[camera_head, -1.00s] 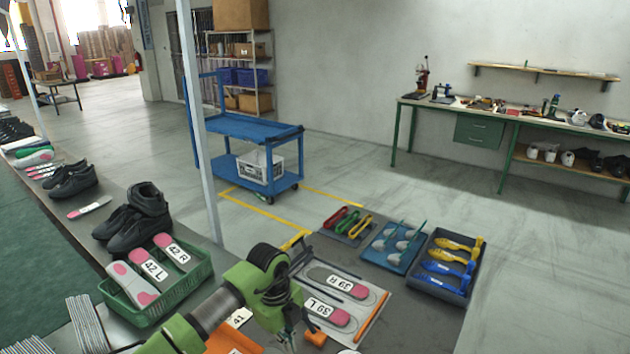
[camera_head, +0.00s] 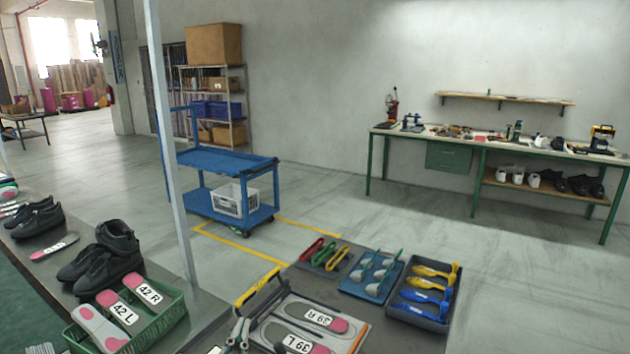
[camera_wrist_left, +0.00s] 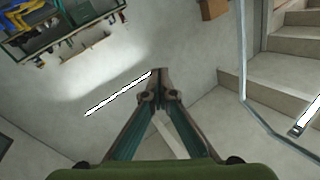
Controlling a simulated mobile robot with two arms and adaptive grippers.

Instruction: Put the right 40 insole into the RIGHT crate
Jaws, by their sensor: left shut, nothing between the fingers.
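No insole marked 40 is readable in these frames, and no crate labelled RIGHT shows. Insoles marked 39 R (camera_head: 340,325) and 39 L (camera_head: 320,350) lie side by side on a light board at the bottom. Insoles marked 42 R (camera_head: 133,282) and 42 L (camera_head: 109,301) lie in a green crate (camera_head: 165,322) at the lower left. My right gripper is not in view.
Black shoes (camera_head: 100,270) sit left of a pale post (camera_head: 172,160).

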